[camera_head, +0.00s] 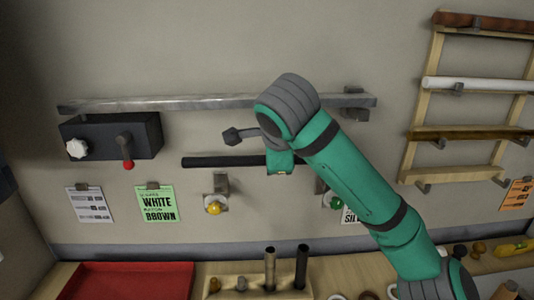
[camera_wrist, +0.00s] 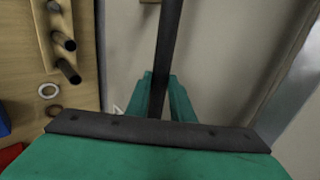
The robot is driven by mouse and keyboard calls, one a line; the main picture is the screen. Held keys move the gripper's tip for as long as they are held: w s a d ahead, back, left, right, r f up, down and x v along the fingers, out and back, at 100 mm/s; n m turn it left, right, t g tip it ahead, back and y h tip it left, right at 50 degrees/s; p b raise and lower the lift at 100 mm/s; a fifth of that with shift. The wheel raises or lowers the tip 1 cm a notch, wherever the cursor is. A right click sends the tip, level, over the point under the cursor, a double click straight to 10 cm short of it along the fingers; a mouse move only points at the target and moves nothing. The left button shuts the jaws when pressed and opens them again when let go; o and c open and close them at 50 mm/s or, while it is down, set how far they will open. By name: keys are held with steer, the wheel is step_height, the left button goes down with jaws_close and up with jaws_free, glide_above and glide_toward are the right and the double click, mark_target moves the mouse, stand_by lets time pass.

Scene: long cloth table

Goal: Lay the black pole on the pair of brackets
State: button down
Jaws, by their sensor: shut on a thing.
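The black pole (camera_head: 222,161) is held roughly level in front of the wall. My gripper (camera_head: 280,168) is shut on it; in the wrist view the pole (camera_wrist: 168,40) runs between my teal fingers (camera_wrist: 160,98). The left bracket (camera_head: 221,184), with a yellow knob, is on the wall, just below the pole in the picture. The right bracket (camera_head: 323,187), by a green knob, is partly hidden by my arm. The pole's right part is also hidden behind my arm. I cannot tell whether the pole touches either bracket.
A long grey bar (camera_head: 170,103) spans the wall above the pole. Below its left end is a dark box (camera_head: 90,139) with a red-tipped lever. A wooden rack (camera_head: 412,150) with several rods hangs at right. A red tray (camera_head: 130,282) and a tube holder (camera_head: 255,283) stand below.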

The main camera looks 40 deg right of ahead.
step_height(320, 180, down, 8)
steer(key=shift+s+f, duration=0.15)
steer(key=shift+s, duration=0.25)
stand_by(0.9)
steer(key=shift+d, duration=0.1)
steer(key=c, duration=1.5)
jaws_free()
steer(key=shift+o, duration=0.2)
steer(key=v, duration=1)
steer(key=shift+s+r, duration=0.2)
steer(key=shift+r, duration=0.15)
